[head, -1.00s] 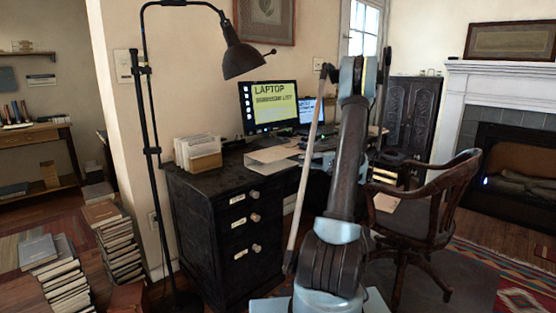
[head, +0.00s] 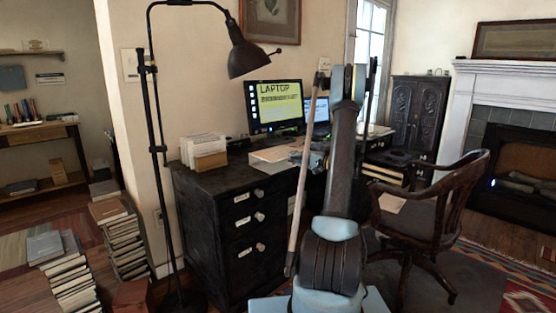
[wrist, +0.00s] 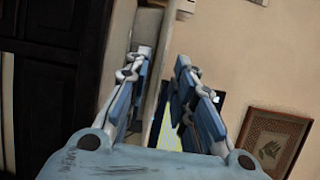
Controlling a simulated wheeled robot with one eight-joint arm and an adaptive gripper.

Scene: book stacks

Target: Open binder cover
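A pale, flat binder (head: 268,155) lies on the dark desk in the head view, in front of the monitor and right of a box of papers. Its cover appears to lie flat. My gripper (wrist: 162,62) shows in the wrist view with its two fingers apart and a gap between them. A pale slab runs through the view behind the fingers; I cannot tell whether it is the binder or the desk's edge, or whether a finger touches it. In the head view my arm hides much of the gripper, close to the binder's right end.
The dark desk (head: 212,190) has a paper box (head: 204,152), a monitor (head: 274,105) and a laptop (head: 318,108). A floor lamp (head: 157,150) stands at its left, book stacks (head: 122,235) farther left. A wooden chair (head: 436,215) stands right of my arm.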

